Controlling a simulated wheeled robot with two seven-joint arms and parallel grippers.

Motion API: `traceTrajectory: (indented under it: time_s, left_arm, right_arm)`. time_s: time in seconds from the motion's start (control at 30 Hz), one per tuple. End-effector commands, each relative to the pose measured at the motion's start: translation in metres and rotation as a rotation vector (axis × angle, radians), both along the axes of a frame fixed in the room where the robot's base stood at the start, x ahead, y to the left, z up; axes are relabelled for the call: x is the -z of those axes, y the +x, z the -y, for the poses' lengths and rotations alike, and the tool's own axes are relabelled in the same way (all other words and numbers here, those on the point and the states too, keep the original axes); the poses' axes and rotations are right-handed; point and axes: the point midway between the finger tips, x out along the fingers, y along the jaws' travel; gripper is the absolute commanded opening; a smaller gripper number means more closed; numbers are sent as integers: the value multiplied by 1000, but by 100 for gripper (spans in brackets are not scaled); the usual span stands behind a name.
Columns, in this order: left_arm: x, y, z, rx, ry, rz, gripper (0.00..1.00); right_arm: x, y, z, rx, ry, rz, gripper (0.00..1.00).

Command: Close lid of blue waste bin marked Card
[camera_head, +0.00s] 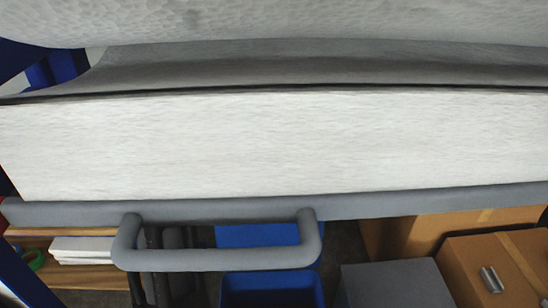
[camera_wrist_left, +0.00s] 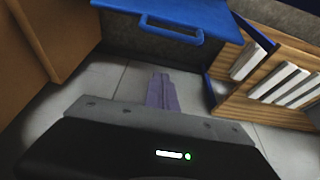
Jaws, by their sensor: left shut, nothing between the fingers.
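In the left wrist view a blue panel with a loop handle (camera_wrist_left: 172,32) shows at the top, above a dark grey face. It looks like a bin lid, but I cannot read a Card mark or tell how far open it is. My left gripper (camera_wrist_left: 161,78) is shut and empty, below and apart from this handle, over the floor tiles. In the head view a blue bin (camera_head: 272,290) shows at the bottom centre, with a blue panel (camera_head: 258,235) behind the grey handle. Its label is hidden. My right gripper is not in view.
A large white and grey body (camera_head: 280,145) with a grey handle (camera_head: 220,260) fills most of the head view. A grey box (camera_head: 395,285) and cardboard boxes (camera_head: 465,262) stand at lower right. A wooden shelf (camera_wrist_left: 265,112) with white items stands right in the wrist view.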

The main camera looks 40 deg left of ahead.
Motion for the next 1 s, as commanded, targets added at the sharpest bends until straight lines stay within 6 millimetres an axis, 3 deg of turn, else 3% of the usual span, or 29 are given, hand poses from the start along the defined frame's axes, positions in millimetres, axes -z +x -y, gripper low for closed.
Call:
traceTrajectory:
  time_s: [0.47, 1.0]
  left_arm:
    - [11, 3, -1, 1, -2, -3, 0]
    - [98, 25, -19, 3, -2, -1, 0]
  right_arm:
    - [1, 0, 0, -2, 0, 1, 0]
    - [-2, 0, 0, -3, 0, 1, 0]
